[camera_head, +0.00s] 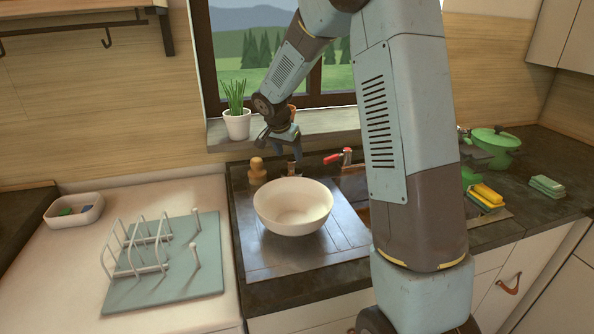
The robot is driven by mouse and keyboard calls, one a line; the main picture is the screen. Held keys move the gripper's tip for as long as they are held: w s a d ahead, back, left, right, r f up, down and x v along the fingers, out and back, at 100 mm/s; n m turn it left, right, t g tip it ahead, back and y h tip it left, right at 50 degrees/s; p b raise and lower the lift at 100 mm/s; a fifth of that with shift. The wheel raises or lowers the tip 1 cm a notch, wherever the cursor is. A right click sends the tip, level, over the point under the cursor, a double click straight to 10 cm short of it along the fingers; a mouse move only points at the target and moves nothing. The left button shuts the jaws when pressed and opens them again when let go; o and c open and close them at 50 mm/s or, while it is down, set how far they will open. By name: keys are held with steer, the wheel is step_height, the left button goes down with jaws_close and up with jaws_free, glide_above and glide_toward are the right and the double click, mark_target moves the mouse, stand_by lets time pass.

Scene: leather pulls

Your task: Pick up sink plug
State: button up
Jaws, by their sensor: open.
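My gripper (284,150) hangs at the back of the counter, in front of the window sill, with its fingers pointing down. It is open. Just below the fingers, behind the white bowl (291,222), a small dark and brown object (292,171) shows in part. It may be the sink plug, but it is too small and too covered to tell. I cannot tell whether the fingers touch it. A wooden knobbed item (257,171) stands to its left.
The bowl stands on the metal drainer (262,259). A red-handled tap (337,157) is to the right of my gripper. A potted plant (237,122) stands on the sill. A dish rack (160,265) is at left; a green pot (492,142) and sponges (487,194) are at right.

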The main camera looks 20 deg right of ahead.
mark_target(291, 160)
steer(key=x, duration=0.3)
steer(key=shift+f, duration=0.15)
steer(key=shift+c, duration=0.3)
steer(key=c, duration=1.1)
